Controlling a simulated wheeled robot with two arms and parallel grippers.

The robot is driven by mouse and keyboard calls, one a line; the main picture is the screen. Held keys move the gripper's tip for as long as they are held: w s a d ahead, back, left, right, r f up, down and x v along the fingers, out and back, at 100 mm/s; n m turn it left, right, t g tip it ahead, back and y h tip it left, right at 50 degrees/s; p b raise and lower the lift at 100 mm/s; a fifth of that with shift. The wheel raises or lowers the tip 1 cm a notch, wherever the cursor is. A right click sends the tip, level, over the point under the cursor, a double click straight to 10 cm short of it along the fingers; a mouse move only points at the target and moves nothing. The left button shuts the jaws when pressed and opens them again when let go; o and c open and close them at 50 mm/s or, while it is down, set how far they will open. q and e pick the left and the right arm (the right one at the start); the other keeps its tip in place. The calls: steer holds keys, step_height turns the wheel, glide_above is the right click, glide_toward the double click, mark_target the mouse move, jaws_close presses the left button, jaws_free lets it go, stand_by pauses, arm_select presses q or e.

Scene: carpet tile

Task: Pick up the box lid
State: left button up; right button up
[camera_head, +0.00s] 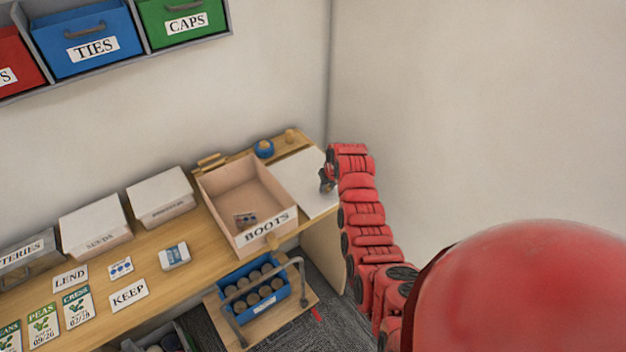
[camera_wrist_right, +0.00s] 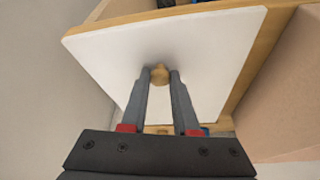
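The box lid (camera_head: 303,182) is a flat white panel at the right end of the wooden table, beside the open BOOTS box. It fills much of the right wrist view (camera_wrist_right: 215,50), with a small wooden knob (camera_wrist_right: 160,74) on it. My right gripper (camera_head: 326,181) is over the lid. In the right wrist view its two fingers (camera_wrist_right: 161,76) stand on either side of the knob and appear to touch it. I cannot tell whether the lid is raised at all. My left gripper is not in view.
The open BOOTS box (camera_head: 268,231) stands left of the lid with a small item inside. A blue roll (camera_head: 264,149) and a small wooden object (camera_head: 291,136) lie behind. Walls are close behind and to the right. A blue crate (camera_head: 254,307) is low in front.

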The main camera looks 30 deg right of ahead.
jaws_close()
